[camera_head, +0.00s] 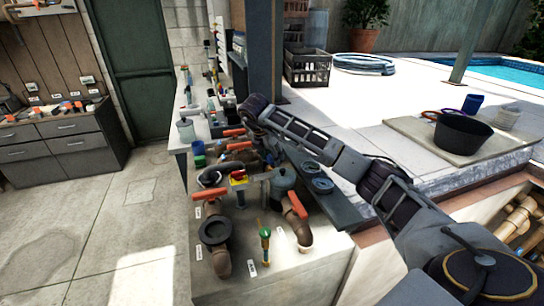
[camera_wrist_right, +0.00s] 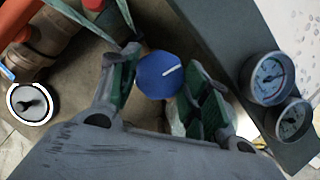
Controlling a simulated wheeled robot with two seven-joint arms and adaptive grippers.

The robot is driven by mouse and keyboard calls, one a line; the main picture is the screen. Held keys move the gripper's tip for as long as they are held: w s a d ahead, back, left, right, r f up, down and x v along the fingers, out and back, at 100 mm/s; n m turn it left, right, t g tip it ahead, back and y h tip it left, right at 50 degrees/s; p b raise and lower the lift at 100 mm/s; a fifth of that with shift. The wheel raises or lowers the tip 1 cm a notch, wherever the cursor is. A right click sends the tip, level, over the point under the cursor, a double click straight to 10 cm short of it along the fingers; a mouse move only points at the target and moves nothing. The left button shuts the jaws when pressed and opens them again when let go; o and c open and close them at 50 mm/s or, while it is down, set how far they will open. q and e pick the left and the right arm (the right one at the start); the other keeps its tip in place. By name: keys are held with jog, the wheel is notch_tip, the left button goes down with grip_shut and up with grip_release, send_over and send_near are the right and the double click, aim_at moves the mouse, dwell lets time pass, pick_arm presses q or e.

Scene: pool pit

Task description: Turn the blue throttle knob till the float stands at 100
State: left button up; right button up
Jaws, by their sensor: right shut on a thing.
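The blue throttle knob (camera_wrist_right: 158,76) shows in the right wrist view as a round blue face with a white line slanting up to the right. My right gripper (camera_wrist_right: 160,82) is shut on it, one green-padded finger on each side. In the head view my right gripper (camera_head: 270,149) reaches down among the pipework at the far end of my right arm, small and partly hidden; I cannot make out the knob there. I cannot make out the float or its scale in either view. My left gripper is not in view.
Two round gauges (camera_wrist_right: 271,78) sit on a dark panel right of the gripper. Brown pipes with orange handles (camera_head: 298,204) and a grey-lidded housing (camera_head: 284,180) crowd the pale counter (camera_head: 330,258). A black tub (camera_head: 462,135) stands farther right. The floor at left is open.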

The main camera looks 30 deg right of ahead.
jog(key=o, duration=1)
jog(key=shift+n, duration=0.4)
jog(key=shift+s+d+n+t+y+p, duration=0.1)
jog(key=shift+n+t+y+p, duration=0.2)
jog(key=shift+n, duration=0.75)
jog(key=shift+s+n+t+y+p, duration=0.1)
jog(key=shift+n+t+y, duration=0.3)
jog(key=shift+n, duration=0.65)
jog(key=shift+d+n+t+y+p, duration=0.1)
jog(key=shift+n+t+y+p, duration=0.25)
jog(key=shift+n, duration=0.85)
jog(key=shift+n+t+y+p, duration=0.25)
jog(key=shift+n+y+p, duration=0.1)
jog(key=shift+n, duration=0.85)
jog(key=shift+d+n+y+p, duration=0.1)
jog(key=shift+n+y+p, duration=0.4)
jog(key=shift+n, duration=0.85)
jog(key=shift+d+n+y+p, duration=0.1)
jog(key=shift+n+y+p, duration=0.4)
jog(key=shift+n, duration=0.85)
jog(key=shift+n+y+p, duration=0.7)
jog(key=shift+n+y, duration=0.2)
jog(key=shift+n, duration=1.3)
